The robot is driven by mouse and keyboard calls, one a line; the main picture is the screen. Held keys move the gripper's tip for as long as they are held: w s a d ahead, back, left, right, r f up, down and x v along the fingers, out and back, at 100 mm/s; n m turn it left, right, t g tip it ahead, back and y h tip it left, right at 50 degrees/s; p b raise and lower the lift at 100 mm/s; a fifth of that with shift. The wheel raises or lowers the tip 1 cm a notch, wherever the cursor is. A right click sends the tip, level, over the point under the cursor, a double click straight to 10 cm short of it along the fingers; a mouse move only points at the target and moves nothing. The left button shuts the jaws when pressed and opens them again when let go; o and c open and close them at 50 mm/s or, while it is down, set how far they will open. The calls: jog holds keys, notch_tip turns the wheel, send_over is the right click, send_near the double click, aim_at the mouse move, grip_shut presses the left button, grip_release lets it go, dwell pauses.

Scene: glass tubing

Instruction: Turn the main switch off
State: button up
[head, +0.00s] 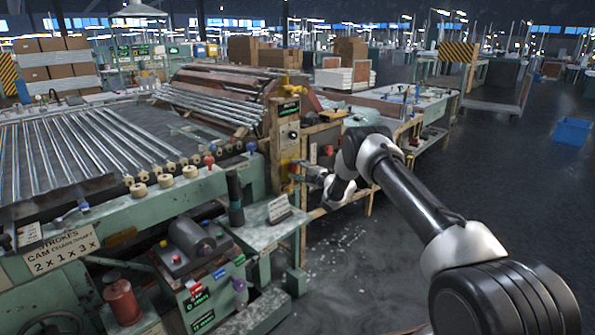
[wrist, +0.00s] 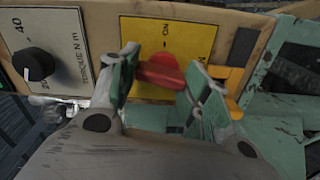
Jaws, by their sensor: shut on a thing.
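The main switch has a red handle (wrist: 163,70) on a yellow plate (wrist: 150,28) in the wrist view. The handle lies roughly sideways in the picture, and the word ON with a mark stands on the plate above it. My gripper (wrist: 162,64) has its two green-padded fingers on either side of the handle and is shut on it.
A black torque knob (wrist: 35,65) on a white plate is left of the switch in the wrist view. An orange bracket (wrist: 228,78) is at the right. In the head view, a bench with a small sign (head: 279,208) stands before the post. The floor at right is open.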

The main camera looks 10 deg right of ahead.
jog(key=shift+f+n, duration=0.1)
jog(key=shift+n, duration=1)
jog(key=o, duration=1)
jog(key=v, duration=1.2)
